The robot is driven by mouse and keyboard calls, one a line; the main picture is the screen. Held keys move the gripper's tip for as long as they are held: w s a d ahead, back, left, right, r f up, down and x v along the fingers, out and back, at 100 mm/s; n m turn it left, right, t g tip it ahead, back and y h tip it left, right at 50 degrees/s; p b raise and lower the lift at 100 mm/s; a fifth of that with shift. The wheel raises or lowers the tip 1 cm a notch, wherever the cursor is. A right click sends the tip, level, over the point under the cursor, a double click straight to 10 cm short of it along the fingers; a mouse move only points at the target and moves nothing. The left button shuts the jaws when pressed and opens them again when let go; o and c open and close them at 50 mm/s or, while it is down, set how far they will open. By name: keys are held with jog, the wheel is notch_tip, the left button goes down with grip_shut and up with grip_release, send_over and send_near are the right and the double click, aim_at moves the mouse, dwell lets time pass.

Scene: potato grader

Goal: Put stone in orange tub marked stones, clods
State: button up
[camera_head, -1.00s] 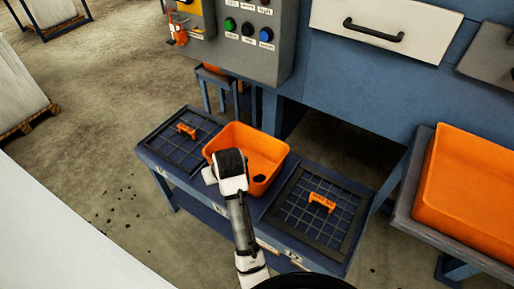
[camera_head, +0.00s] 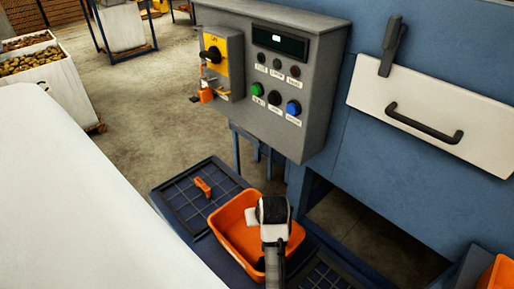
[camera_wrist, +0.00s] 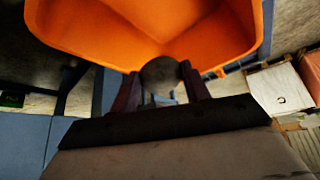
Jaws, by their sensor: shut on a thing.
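My gripper (camera_wrist: 160,88) is shut on a rounded grey-brown stone (camera_wrist: 160,73), which sits between its two fingertips in the wrist view. An orange tub (camera_head: 229,216) stands on the blue bench in the head view, and my arm's wrist is over its right part. The tub's orange wall (camera_wrist: 150,22) fills the top of the wrist view, close beyond the stone. A dark patch shows low in the tub beside my arm; I cannot tell what it is. My fingers and the stone are hidden in the head view. No marking on the tub can be read.
A dark grid panel with an orange handle (camera_head: 203,187) lies left of the tub; another grid (camera_head: 322,277) lies right. A grey control box (camera_head: 275,80) with buttons hangs behind. A white drawer front (camera_head: 430,110) is at right. Another orange container (camera_head: 499,275) shows at lower right.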

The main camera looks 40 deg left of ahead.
jog(key=shift+f, duration=2.15)
jog(key=o, duration=1.1)
jog(key=shift+o, duration=0.2)
jog(key=shift+r, duration=0.15)
jog(key=b+v, duration=0.1)
jog(key=v, duration=1.2)
jog(key=shift+r, duration=0.3)
jog(key=shift+s+d, duration=0.1)
jog(key=shift+d, duration=0.05)
